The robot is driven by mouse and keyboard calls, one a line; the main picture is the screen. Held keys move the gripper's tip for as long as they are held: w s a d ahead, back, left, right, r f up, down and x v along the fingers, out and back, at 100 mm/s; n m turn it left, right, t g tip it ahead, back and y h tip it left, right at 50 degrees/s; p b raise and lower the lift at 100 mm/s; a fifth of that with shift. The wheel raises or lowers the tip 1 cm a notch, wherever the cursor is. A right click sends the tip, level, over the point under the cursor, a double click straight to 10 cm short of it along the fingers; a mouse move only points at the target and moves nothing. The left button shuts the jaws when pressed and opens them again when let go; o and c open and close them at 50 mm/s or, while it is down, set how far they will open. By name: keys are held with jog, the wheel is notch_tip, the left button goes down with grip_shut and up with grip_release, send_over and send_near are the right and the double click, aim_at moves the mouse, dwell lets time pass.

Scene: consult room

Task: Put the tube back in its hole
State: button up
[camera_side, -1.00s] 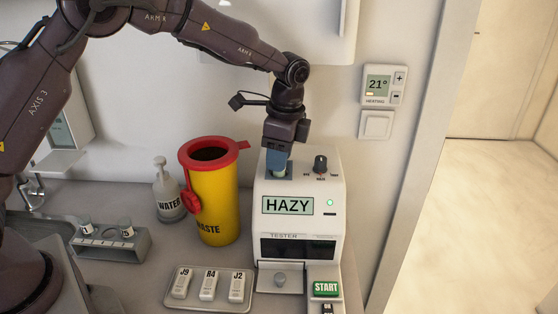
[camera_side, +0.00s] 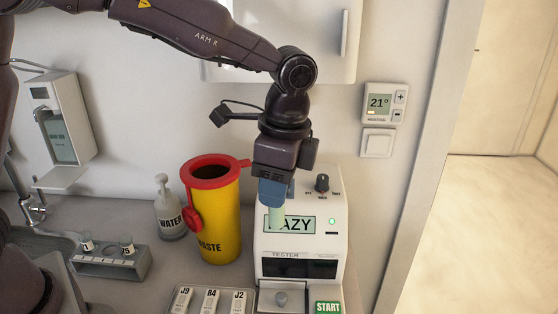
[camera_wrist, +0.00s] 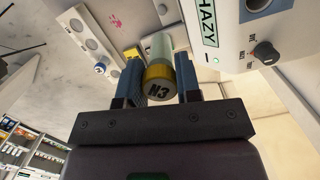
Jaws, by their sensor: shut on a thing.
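My gripper (camera_side: 275,192) is shut on the tube (camera_side: 277,214), a pale green cylinder hanging below the fingers. The tube covers the left part of the tester's HAZY screen in the side view. In the wrist view the tube's yellow cap (camera_wrist: 159,82), marked N3, sits between my blue fingers (camera_wrist: 160,80). The grey rack (camera_side: 128,266) stands at the left of the counter, well away from my gripper.
The white tester (camera_side: 262,243) stands right behind the held tube, with a knob (camera_side: 322,184) on top. A tray of labelled tiles (camera_side: 211,299) lies in front.

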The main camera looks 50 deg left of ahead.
jog(key=s+d+f+m, duration=0.2)
jog(key=d+f, duration=0.5)
jog(key=d, duration=0.5)
jog(key=s+d+f+m, duration=0.2)
jog(key=s+d+f, duration=0.2)
jog(key=d+f, duration=0.4)
jog(key=shift+s+d+f+m+t, duration=0.2)
jog(key=shift+d+m+t, duration=0.1)
jog(key=shift+d, duration=1.8)
jog(key=shift+f, duration=0.2)
jog(key=shift+f, duration=2.2)
